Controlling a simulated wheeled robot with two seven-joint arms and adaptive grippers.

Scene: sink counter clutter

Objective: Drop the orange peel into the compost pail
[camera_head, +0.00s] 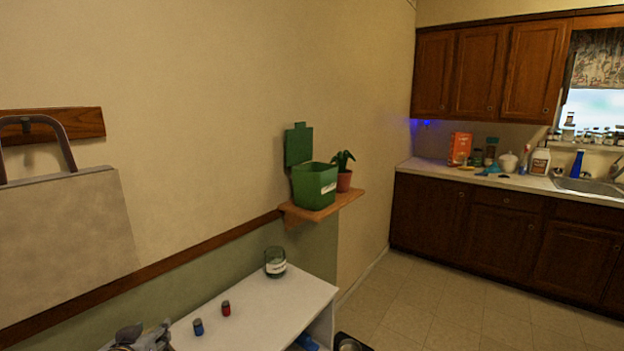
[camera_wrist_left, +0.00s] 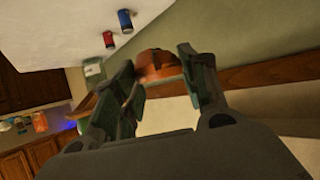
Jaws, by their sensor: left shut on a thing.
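The orange peel (camera_wrist_left: 160,67) shows in the left wrist view as an orange-brown curved piece. My left gripper (camera_wrist_left: 156,62) is shut on it, one finger on either side. In the head view only part of my left gripper (camera_head: 145,338) shows at the bottom left edge, and I cannot make out the peel there. The green compost pail (camera_head: 314,186) stands upright on a small wooden wall shelf (camera_head: 296,213), its lid (camera_head: 298,145) raised at the back. The gripper is well to the left of the pail and lower in the picture. My right gripper is not in view.
A potted plant (camera_head: 344,180) stands close right of the pail. Below, a white table (camera_head: 262,310) holds a glass jar (camera_head: 275,263), a red can (camera_head: 226,308) and a blue can (camera_head: 198,327). A grey bag or board (camera_head: 65,240) hangs at left.

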